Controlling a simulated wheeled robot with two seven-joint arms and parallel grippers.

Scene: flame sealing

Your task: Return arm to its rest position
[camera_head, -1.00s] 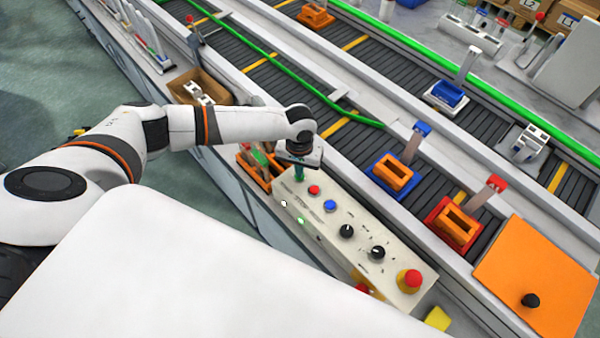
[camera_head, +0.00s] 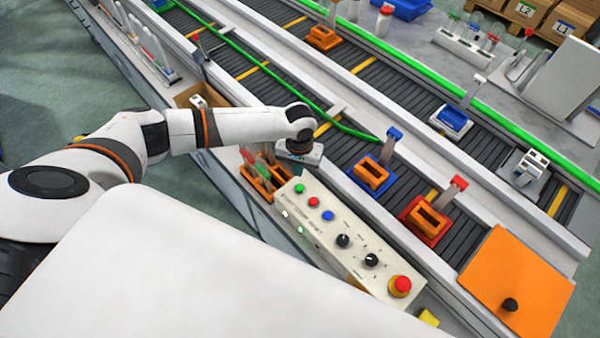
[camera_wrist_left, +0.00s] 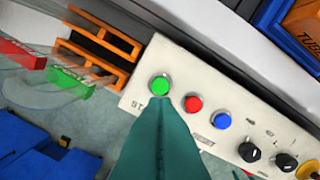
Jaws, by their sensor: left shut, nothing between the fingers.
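The green button shows uncovered in the head view (camera_head: 299,188), beside a red button (camera_head: 313,202) and a blue button (camera_head: 328,215). My right gripper is out of view.
An orange rack (camera_head: 262,180) stands close to the panel's left end. A red emergency knob (camera_head: 401,285) is at its other end. Conveyor lanes (camera_head: 345,150) with blue, red and orange fixtures run behind. An orange plate (camera_head: 500,285) lies at the right.

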